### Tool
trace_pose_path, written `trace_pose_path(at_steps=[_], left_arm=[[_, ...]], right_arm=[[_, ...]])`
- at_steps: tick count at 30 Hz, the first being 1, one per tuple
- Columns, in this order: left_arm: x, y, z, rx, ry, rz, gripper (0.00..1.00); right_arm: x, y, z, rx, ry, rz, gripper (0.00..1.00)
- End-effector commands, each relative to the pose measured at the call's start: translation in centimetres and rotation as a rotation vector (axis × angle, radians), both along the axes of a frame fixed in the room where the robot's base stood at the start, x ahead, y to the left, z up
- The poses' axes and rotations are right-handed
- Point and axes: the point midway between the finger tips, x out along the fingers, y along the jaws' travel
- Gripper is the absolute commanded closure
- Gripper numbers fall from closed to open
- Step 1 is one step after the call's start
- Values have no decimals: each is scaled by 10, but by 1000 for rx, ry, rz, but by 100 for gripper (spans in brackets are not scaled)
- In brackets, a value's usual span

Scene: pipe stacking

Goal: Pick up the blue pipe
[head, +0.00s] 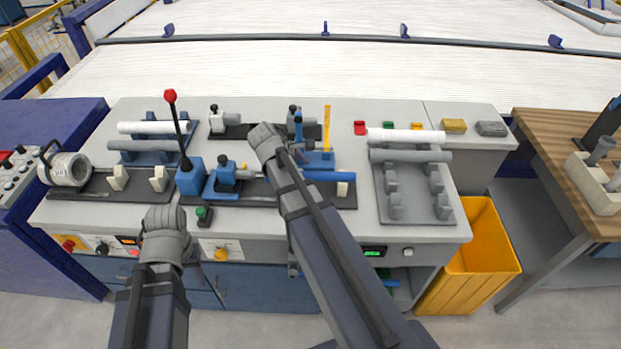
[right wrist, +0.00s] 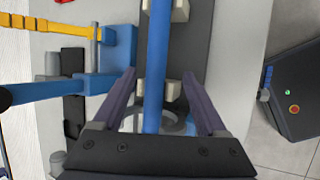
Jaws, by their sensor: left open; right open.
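The blue pipe (head: 328,176) lies across cream supports on a dark base plate (head: 349,200) on the bench; my right arm hides part of it in the head view. In the right wrist view the blue pipe (right wrist: 156,50) runs lengthwise between the spread fingers of my right gripper (right wrist: 158,76). That gripper is open; I cannot tell whether the fingers touch the pipe. In the head view its fingers are hidden behind the wrist. My left gripper (head: 165,214) is at the front left edge of the bench, open, with no pipe seen in it.
A red-knobbed lever (head: 171,97) on a blue block rises between my grippers. White and grey pipes lie on a left rack (head: 150,132). A grey rack (head: 418,205) with another grey pipe (head: 410,155) stands to the right. A yellow bin (head: 482,245) is beside the bench.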

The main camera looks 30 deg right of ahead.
Motion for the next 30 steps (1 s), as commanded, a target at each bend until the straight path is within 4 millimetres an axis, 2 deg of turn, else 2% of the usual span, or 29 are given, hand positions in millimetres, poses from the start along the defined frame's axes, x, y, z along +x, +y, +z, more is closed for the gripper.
trace_pose_path(at_steps=[10, 19, 30], left_arm=[[0, 0, -39, 0, 0, 0, 50], [0, 0, -39, 0, 0, 0, 50], [0, 0, -39, 0, 0, 0, 50]], right_arm=[[9, -25, -39, 1, -1, 0, 25], [9, -28, -39, 1, 0, 0, 25], [9, -27, -39, 0, 0, 0, 67]])
